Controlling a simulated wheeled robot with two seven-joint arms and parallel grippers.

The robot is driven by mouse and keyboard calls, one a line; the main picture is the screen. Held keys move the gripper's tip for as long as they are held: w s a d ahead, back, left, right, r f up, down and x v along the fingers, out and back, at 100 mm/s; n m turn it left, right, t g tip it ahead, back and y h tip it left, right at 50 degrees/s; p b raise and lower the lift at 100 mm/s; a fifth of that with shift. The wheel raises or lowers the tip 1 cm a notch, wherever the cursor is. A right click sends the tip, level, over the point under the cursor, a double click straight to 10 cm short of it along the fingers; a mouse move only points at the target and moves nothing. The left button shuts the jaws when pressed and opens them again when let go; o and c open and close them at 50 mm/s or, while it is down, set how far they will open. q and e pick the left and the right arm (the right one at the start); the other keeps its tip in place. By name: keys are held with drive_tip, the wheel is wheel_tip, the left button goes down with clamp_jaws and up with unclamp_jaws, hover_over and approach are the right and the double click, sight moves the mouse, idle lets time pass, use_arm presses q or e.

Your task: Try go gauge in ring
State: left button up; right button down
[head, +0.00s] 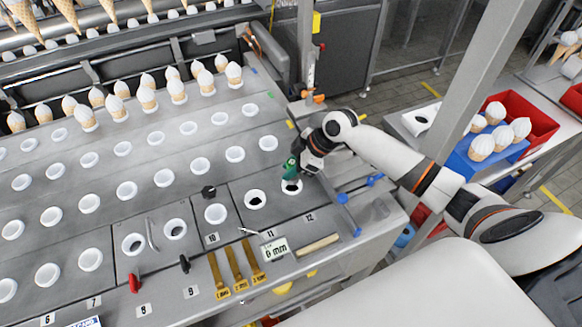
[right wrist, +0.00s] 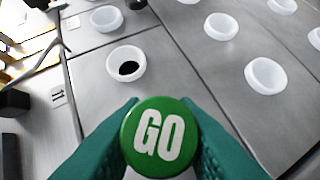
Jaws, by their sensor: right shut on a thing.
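The go gauge (right wrist: 160,138) has a round green top marked GO. My right gripper (right wrist: 160,150) is shut on it with teal fingers on both sides. In the head view my right gripper (head: 292,167) is at the white ring (head: 298,190) by label 12, at the plate's right end. The gauge's lower part is hidden, so I cannot tell whether it is inside the ring or just above it. The neighbouring ring (head: 247,204) by label 11 has a dark opening and is empty; it also shows in the right wrist view (right wrist: 113,68). My left gripper is out of view.
A black knob (head: 208,192) stands behind ring 10. Blue clamps (head: 374,180) are at the right edge. Cones stand in the back rows and in a blue holder (head: 470,160).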

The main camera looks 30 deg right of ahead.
sight(291, 162)
drive_tip(key=shift+r+p, duration=1.55)
drive_tip(key=shift+r, duration=0.5)
